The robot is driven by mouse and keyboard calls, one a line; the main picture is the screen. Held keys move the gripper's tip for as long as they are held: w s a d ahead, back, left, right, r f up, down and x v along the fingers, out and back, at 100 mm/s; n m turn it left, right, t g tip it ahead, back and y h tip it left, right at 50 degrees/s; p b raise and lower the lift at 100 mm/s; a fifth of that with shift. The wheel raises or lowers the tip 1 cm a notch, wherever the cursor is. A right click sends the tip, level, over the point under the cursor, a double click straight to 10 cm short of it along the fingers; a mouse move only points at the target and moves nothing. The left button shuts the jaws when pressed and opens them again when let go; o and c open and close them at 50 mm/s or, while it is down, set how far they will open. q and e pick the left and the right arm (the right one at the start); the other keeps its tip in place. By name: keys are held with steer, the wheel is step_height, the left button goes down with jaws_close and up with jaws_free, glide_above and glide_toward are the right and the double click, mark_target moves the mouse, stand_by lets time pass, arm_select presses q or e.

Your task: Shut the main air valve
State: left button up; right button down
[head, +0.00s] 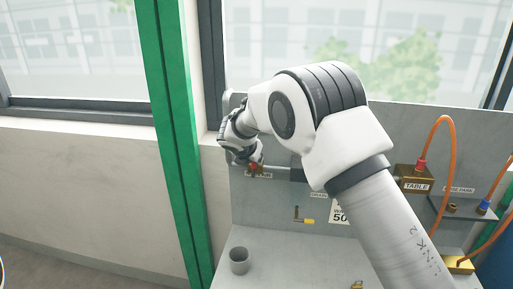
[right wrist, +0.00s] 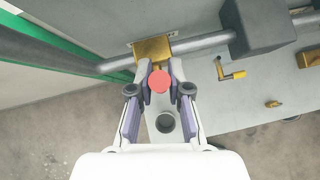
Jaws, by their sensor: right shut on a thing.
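The main air valve has a brass body (right wrist: 153,50) set on a grey pipe (right wrist: 205,42), with a round red handle (right wrist: 159,82) facing the right wrist camera. In the head view the red handle (head: 254,166) shows small above a partly hidden label. My right gripper (right wrist: 159,76) is shut on the red handle, one finger on each side of it. In the head view my right gripper (head: 250,160) is at the valve, partly hidden by its own wrist. The handle's turn position cannot be told. My left gripper is not in view.
A grey cup (head: 239,262) stands on the bench below the valve. A yellow-handled crank (head: 304,219) is on the grey panel (head: 265,207) to the right. A brass TABLE box (head: 414,183) with an orange hose (head: 436,135) is farther right. A green post (head: 172,120) stands at left.

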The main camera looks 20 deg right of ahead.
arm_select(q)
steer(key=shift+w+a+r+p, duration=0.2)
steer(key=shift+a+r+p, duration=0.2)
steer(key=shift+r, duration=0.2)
arm_select(e)
steer(key=shift+w+a+h, duration=0.15)
steer(key=shift+a+h, duration=0.05)
steer(key=shift+h, duration=0.1)
steer(key=c, duration=1.1)
jaws_free()
steer(key=shift+a, duration=0.1)
steer(key=v, duration=1.1)
steer(key=shift+a+r, duration=0.3)
steer(key=shift+r, duration=0.05)
